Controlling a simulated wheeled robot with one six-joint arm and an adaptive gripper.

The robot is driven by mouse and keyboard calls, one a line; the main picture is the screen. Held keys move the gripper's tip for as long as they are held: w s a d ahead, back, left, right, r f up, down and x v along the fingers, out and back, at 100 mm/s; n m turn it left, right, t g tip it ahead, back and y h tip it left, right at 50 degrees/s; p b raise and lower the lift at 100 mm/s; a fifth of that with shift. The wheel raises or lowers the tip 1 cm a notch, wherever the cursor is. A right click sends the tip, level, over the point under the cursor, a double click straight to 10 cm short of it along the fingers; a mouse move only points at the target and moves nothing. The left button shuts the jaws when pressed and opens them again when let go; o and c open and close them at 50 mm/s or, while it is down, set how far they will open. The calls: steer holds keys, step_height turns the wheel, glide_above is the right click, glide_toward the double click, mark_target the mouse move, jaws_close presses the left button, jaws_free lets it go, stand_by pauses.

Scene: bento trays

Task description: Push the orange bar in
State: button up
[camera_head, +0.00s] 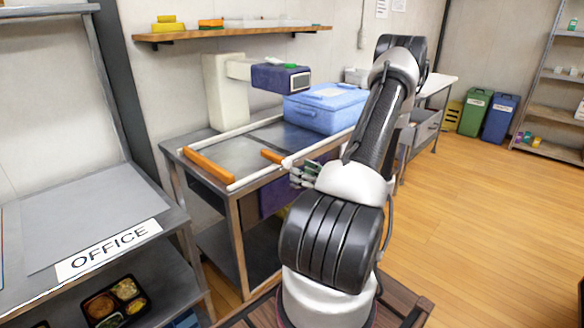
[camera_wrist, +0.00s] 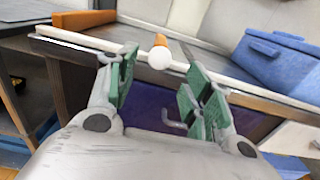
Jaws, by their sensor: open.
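A short orange bar with a round white end (camera_head: 272,157) sticks out over the front edge of the metal table, left of my gripper (camera_head: 304,175). In the wrist view its white end (camera_wrist: 160,58) faces me, just beyond and between my open green fingers (camera_wrist: 160,78). The fingers are apart and hold nothing. A longer orange bar (camera_head: 208,164) lies along the table's left end, and it also shows at the upper left of the wrist view (camera_wrist: 83,20). How far the short bar reaches behind its white end is partly hidden.
White rails run along the metal table (camera_head: 225,158). A purple-headed machine (camera_head: 281,78) and a blue case (camera_head: 325,108) stand behind. The OFFICE shelf (camera_head: 100,222) is at left, with a bento tray (camera_head: 113,303) below. Open wooden floor lies to the right.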

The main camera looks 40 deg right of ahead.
steer(key=shift+s+d, duration=0.15)
steer(key=shift+s, duration=2.05)
